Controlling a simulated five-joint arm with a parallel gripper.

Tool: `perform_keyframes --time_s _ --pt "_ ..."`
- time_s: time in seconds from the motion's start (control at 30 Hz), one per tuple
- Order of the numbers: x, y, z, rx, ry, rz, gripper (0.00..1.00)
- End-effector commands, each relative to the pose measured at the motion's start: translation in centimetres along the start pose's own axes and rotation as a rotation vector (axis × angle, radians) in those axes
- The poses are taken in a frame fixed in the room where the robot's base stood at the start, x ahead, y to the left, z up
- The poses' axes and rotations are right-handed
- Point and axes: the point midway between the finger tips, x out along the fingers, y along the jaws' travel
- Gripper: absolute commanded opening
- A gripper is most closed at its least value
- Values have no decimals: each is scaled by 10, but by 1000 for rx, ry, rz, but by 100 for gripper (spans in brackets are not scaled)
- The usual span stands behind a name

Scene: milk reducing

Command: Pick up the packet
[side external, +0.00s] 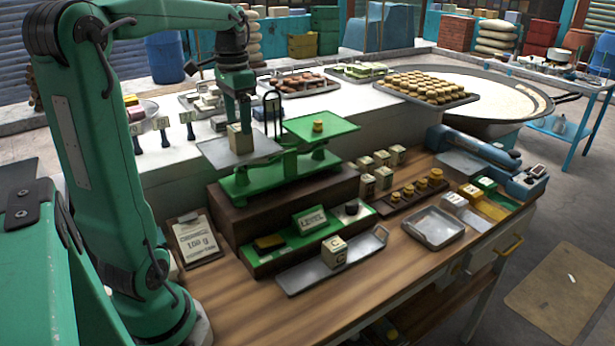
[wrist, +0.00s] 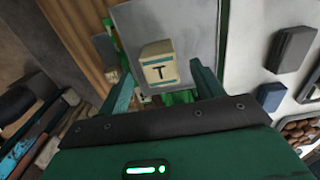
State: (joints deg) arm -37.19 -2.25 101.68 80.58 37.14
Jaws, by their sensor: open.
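A cream packet (wrist: 159,70) marked with a "T" sits on the grey pan (wrist: 196,22) of the green balance scale. In the side view the packet (side external: 240,138) stands on the scale's left pan (side external: 212,155). My gripper (wrist: 163,88) is open, with one finger on each side of the packet in the wrist view. In the side view my gripper (side external: 240,122) points down over the packet. I cannot tell whether the fingers touch it.
The scale's right green pan (side external: 330,128) holds a small brass weight (side external: 318,125). A "C" packet (side external: 333,251) stands on a metal tray (side external: 300,272) in front. Several packets (side external: 383,176) and brass weights stand right of the scale. An empty metal tray (side external: 420,222) lies at right.

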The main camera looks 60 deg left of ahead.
Motion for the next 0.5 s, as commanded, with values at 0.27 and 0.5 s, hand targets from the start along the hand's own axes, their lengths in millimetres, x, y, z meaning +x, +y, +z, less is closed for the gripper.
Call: perform_keyframes --time_s 0.27,0.5 --pt "7 0 0 0 -2 1 66" --pt "33 0 -1 0 -2 2 66"
